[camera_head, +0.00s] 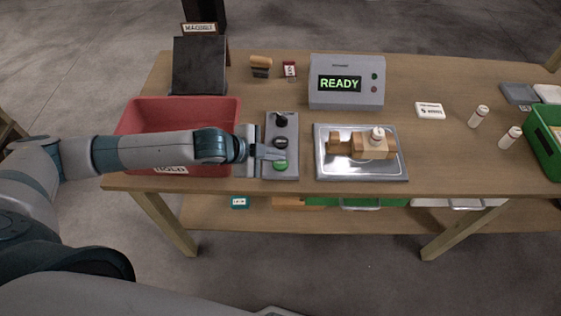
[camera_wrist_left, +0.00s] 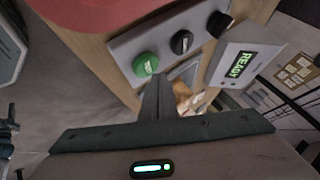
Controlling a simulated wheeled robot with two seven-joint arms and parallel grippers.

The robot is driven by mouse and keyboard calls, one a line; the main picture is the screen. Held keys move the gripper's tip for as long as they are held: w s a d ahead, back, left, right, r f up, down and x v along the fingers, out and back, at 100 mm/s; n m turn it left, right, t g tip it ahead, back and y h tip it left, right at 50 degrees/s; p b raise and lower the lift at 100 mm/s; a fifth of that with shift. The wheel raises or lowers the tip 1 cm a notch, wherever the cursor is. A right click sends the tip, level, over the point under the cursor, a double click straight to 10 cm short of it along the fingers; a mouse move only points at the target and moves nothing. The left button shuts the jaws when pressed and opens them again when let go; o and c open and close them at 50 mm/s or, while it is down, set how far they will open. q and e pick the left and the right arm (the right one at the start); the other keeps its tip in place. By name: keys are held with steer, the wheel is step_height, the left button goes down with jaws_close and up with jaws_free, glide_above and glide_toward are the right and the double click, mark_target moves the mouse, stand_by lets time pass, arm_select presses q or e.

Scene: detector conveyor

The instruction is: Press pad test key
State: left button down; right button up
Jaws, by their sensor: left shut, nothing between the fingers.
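The grey key panel (camera_head: 290,118) lies on the table to the right of the red bin. It bears a green key (camera_head: 280,165), a dark knob (camera_head: 281,142) and a black knob (camera_head: 281,119). In the left wrist view the green key (camera_wrist_left: 146,64) shows near the panel's end, with white lettering too small to read. My left gripper (camera_head: 277,154) is shut and empty, over the panel close to the green key. In the wrist view its fingertips (camera_wrist_left: 157,84) appear just below the key; I cannot tell whether they touch it. My right gripper is not in view.
A red bin (camera_head: 135,112) labelled HOLD sits under my left forearm. A grey display box (camera_head: 346,95) reads READY. A metal tray (camera_head: 397,171) holds a wooden fixture (camera_head: 345,148) with a white-topped piece. Two white cylinders and a green bin (camera_head: 543,140) stand at right.

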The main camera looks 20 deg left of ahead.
mark_target(277, 165)
arm_select(q)
steer(key=shift+f, duration=0.45)
stand_by(0.9)
steer(key=shift+f, duration=0.4)
stand_by(0.8)
steer(key=shift+r, duration=0.1)
steer(key=shift+r+p, duration=0.75)
steer(key=shift+p, duration=0.25)
step_height(277, 165, up, 5)
steer(key=p, duration=0.5)
stand_by(0.8)
